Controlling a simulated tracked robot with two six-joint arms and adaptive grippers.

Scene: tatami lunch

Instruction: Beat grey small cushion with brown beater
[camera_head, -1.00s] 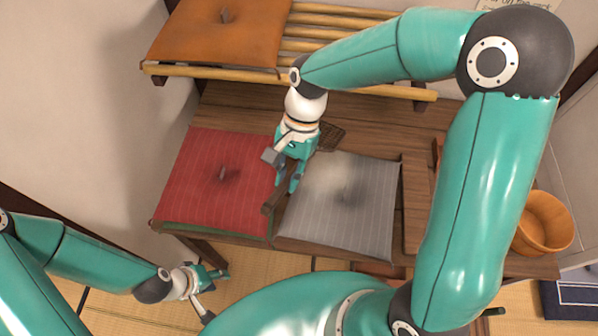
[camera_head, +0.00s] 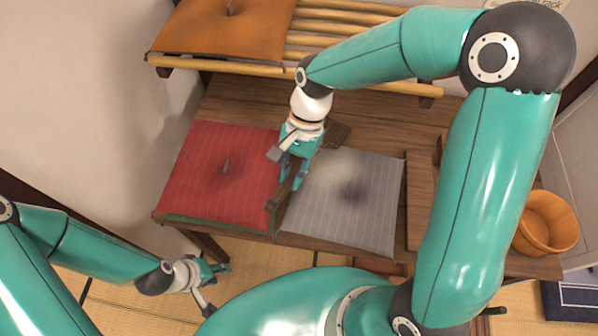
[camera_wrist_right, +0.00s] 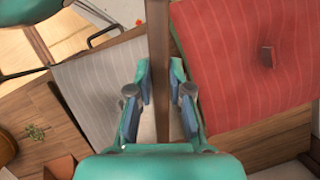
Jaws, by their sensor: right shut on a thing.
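The grey small cushion (camera_head: 380,218) lies flat on a wooden table, with dark smudges around its middle. My right gripper (camera_head: 293,180) is shut on the handle of the brown beater (camera_head: 277,201), above the seam between the grey cushion and the red one. A dark brown flat part (camera_head: 338,132) shows behind the gripper, mostly hidden by it. In the right wrist view the beater's stick (camera_wrist_right: 158,35) runs between the fingers (camera_wrist_right: 161,85), with the grey cushion (camera_wrist_right: 95,95) to the left. My left gripper (camera_head: 218,288) is open and empty, low at the left.
A red cushion (camera_head: 200,165) with a dark smudge lies left of the grey one. An orange cushion (camera_head: 220,35) lies on a slatted rack (camera_head: 360,78) behind. A wooden tub (camera_head: 560,225) stands at the right. A wall is close on the left.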

